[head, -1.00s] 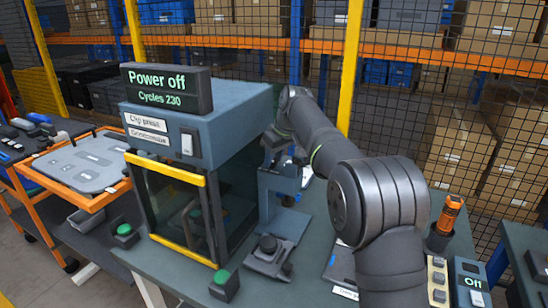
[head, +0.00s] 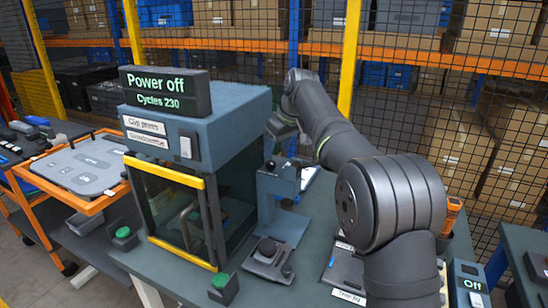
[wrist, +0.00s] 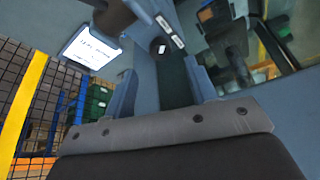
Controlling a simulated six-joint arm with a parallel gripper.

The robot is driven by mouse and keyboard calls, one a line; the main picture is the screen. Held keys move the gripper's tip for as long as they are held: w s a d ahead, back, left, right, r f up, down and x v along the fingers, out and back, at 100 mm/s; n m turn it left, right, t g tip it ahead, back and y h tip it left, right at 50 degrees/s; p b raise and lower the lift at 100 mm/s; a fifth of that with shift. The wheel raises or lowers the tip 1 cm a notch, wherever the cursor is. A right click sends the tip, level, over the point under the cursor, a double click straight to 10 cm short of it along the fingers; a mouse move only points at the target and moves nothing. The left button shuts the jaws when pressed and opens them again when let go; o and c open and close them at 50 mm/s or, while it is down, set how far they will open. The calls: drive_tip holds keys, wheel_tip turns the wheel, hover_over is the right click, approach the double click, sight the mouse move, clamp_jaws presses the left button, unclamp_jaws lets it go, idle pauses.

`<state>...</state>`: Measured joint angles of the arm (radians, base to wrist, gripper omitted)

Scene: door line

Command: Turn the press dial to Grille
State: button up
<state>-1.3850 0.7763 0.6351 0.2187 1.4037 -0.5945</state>
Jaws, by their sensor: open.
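The clip press (head: 240,110) is a blue-grey box with a yellow-edged glass door; its display reads "Power off" and "Cycles 230". In the wrist view, a small dark round knob (wrist: 158,46) with white labels beside it sits on a blue-grey face; it looks like the press dial, but I cannot read the labels or its setting. My gripper (wrist: 160,72) is open, its two blue-grey fingers apart with nothing between them, and the knob shows just beyond the tips. In the head view my gripper (head: 284,128) is beside the press's right side, and the dial is hidden there.
A blue-grey fixture (head: 278,185) stands right of the press, with a dark base block (head: 268,260) in front. Green-button boxes (head: 223,289) sit near the bench's front. A box reading "Off" (head: 469,285) is at right. Mesh fence and shelves stand behind.

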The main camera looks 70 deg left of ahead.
sight(272, 163)
drive_tip(key=v, duration=1.2)
drive_tip(key=x, duration=1.7)
drive_tip(key=shift+a+f, duration=0.1)
drive_tip(key=shift+f, duration=0.2)
